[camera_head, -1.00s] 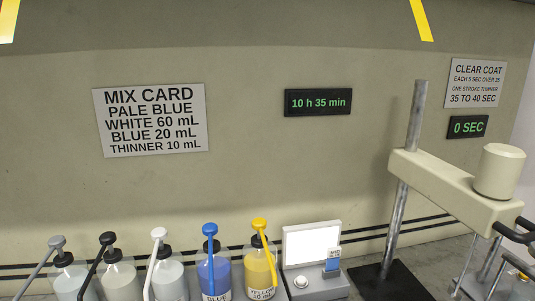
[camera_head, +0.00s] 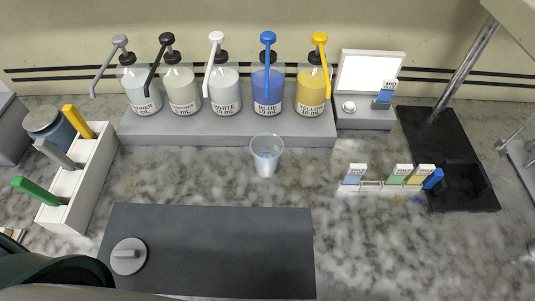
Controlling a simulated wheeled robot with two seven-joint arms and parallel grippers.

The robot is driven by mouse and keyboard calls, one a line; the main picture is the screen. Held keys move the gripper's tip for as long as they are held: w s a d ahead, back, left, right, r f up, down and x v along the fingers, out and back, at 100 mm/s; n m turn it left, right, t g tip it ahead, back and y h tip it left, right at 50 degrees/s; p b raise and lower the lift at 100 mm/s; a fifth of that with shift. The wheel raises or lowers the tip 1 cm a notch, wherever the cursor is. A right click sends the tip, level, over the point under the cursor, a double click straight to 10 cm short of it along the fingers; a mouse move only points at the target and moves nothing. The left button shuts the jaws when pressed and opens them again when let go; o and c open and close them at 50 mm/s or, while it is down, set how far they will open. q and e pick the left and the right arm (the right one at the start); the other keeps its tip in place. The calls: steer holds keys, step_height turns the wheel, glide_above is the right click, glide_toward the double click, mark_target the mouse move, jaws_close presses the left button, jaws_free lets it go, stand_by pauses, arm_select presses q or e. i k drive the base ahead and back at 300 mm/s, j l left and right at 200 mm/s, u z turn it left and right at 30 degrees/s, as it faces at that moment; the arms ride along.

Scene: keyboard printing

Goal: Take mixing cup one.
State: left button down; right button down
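A clear plastic cup (camera_head: 267,143) stands upright on the marbled counter in the camera_head view, just in front of the grey pump-bottle stand. It looks like the mixing cup; I see no label on it that I can read. It looks pale blue-grey inside, and I cannot tell whether it holds liquid. Neither of my grippers is in view, and nothing touches the cup.
Several pump bottles stand on a grey stand (camera_head: 200,132) behind the cup. A dark mat (camera_head: 215,250) lies in front. A white rack (camera_head: 80,190) with coloured handles is at left. Small tagged pieces (camera_head: 390,183) and a black stand base (camera_head: 452,150) are at right.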

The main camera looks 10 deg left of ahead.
mark_target(266, 149)
steer(key=k+l+z, duration=0.2)
steer(key=k, duration=0.25)
steer(key=k+l+z, duration=0.25)
steer(key=k, duration=0.25)
steer(key=k+l+z, duration=0.2)
steer(key=k, duration=0.2)
